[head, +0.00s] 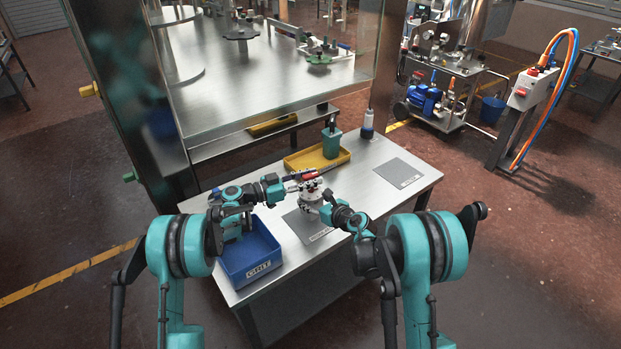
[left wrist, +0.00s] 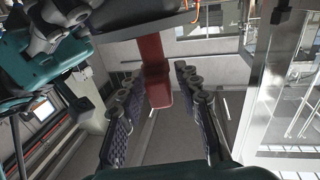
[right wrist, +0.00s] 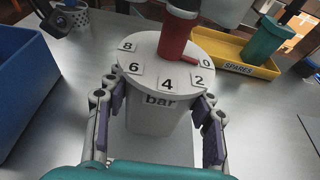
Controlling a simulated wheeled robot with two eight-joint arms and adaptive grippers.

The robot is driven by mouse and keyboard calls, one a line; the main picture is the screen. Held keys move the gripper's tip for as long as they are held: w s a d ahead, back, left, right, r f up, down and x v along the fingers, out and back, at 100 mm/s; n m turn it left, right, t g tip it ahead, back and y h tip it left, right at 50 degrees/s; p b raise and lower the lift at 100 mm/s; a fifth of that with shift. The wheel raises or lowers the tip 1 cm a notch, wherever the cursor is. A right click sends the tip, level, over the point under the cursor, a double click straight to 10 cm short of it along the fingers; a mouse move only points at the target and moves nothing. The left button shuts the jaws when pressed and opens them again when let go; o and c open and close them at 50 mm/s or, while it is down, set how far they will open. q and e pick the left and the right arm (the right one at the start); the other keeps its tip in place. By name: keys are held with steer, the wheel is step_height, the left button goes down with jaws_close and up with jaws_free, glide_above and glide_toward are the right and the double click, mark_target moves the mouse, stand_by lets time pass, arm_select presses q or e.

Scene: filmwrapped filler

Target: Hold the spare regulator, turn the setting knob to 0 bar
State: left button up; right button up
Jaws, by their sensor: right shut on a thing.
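The regulator (head: 311,197) is a pale body with a round white dial (right wrist: 150,66) on top, marked 8, 6, 4, 2, 0 and "bar". My left gripper (head: 300,179) is beside the red knob at dial height. In the left wrist view its fingers (left wrist: 163,112) stand apart, with the red knob (left wrist: 155,72) between them and gaps on both sides.
A blue bin (head: 247,278) labelled GRIT stands at the table's front left. A yellow SPARES tray (head: 297,162) with a teal holder (head: 331,143) lies behind the regulator. A bottle (head: 367,125) stands at the back corner. The grey mat (head: 400,172) at right is clear.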

arm_select(q)
jaws_close()
steer(key=n+t+y, duration=0.1)
steer(key=n+t, duration=0.1)
steer(key=shift+t+y, duration=0.4)
steer(key=shift+n+t, duration=0.3)
steer(key=shift+o, duration=2.2)
jaws_free()
